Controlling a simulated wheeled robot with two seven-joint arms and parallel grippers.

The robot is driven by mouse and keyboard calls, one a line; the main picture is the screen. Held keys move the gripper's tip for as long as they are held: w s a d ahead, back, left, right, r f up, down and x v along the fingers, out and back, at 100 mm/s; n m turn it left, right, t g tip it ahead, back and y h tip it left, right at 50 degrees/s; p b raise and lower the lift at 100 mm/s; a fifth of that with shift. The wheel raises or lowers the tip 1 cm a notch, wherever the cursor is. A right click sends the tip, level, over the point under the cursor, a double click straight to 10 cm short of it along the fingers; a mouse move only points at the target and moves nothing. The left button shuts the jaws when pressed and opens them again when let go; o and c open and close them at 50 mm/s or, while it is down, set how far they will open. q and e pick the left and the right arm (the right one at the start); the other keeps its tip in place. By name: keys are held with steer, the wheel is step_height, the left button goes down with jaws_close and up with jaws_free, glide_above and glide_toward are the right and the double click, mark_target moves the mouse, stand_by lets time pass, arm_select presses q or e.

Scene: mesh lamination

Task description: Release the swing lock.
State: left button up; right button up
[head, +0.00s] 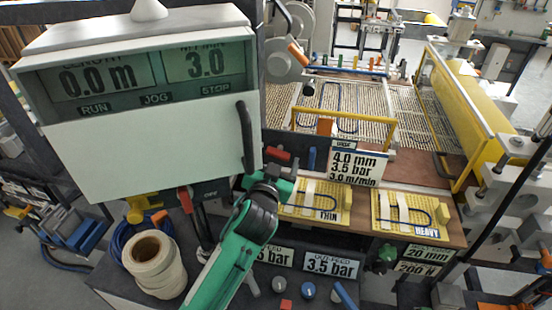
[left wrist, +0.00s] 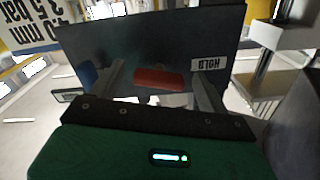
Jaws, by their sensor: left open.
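A red handle (head: 278,154) sits on a dark panel just right of the big white display box; no readable label names it as the swing lock. In the left wrist view the red handle (left wrist: 158,78) lies crosswise on the dark panel (left wrist: 210,38), between my left fingers. My left gripper (head: 274,172) is just below the red handle in the head view, and its fingers (left wrist: 160,85) are open on both sides of it. I cannot tell whether they touch it. A "HOLD" label (left wrist: 209,64) sits beside it, upside down. My right gripper is not in view.
A blue handle (head: 311,158) stands just right of the red one. The white display box (head: 150,130) with its dark side handle (head: 245,135) is close on the left.

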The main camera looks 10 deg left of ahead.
arm_select(q)
steer(key=c, duration=1)
steer(key=shift+f+n+b, duration=0.1)
steer(key=shift+n+b, duration=0.3)
steer(key=shift+n, duration=0.3)
steer(key=shift+d+n, duration=0.1)
steer(key=shift+n, duration=0.9)
steer(key=o, duration=1)
steer(key=shift+c, duration=0.2)
steer(key=shift+o, duration=0.2)
